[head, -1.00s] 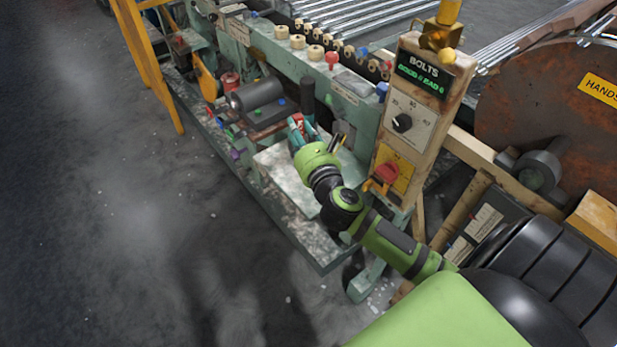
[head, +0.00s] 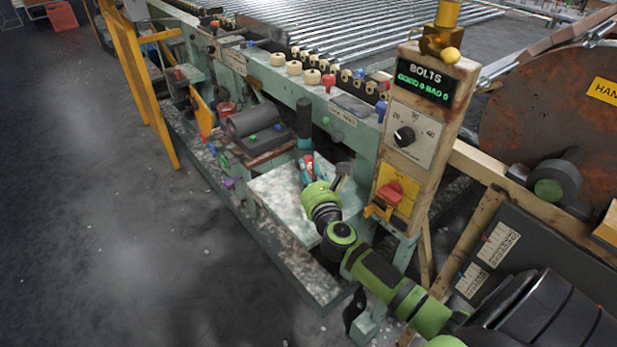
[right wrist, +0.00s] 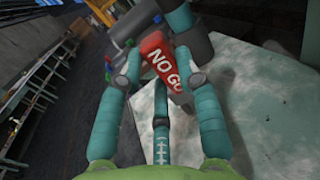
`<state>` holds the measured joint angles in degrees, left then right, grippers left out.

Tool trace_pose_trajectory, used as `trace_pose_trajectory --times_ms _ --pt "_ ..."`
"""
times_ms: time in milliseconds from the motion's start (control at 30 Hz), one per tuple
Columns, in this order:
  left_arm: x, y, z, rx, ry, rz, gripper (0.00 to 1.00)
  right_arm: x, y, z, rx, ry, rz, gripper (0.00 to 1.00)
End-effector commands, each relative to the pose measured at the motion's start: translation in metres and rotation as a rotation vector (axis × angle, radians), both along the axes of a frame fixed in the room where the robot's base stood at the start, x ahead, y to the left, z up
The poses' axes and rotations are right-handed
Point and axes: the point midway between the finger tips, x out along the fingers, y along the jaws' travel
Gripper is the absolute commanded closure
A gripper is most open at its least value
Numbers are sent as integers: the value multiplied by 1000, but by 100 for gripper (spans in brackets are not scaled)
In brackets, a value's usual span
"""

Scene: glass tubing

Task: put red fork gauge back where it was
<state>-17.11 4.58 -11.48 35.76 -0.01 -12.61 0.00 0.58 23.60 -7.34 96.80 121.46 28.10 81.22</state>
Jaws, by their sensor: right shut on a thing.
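The red fork gauge, marked "NO GO", sits between the teal fingers of my right gripper in the right wrist view (right wrist: 163,60). My right gripper (head: 307,168) is shut on it; its fingers also show in the right wrist view (right wrist: 158,75). In the head view the gripper is above the pale plate (head: 272,195) of the green bench, just right of the grey roller (head: 257,131). There the gauge is mostly hidden by the fingers, with only a little red showing. My left gripper is not in view.
A dark upright handle (head: 304,118) stands close behind my right gripper. The wooden "BOLTS" panel (head: 413,135) rises to its right. Several pale knobs (head: 294,68) line the bench's top rail. Small coloured pieces (head: 212,150) hang along its left edge. The floor at left is clear.

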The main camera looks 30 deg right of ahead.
Motion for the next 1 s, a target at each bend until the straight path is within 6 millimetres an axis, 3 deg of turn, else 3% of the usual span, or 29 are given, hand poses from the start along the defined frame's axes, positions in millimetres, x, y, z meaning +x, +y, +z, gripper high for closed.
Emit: trace_pose_trajectory --times_ms 367,400,467,867,1000 --pt "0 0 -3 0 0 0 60 0 0 -3 -1 -2 0 100" --pt "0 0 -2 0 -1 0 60 0 0 -3 -1 -1 0 62" --pt "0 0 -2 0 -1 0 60 0 0 -3 -1 -1 0 42" --pt "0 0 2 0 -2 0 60 0 0 2 -1 -1 1 42" --pt "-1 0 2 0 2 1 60 -18 7 -1 0 3 2 42"
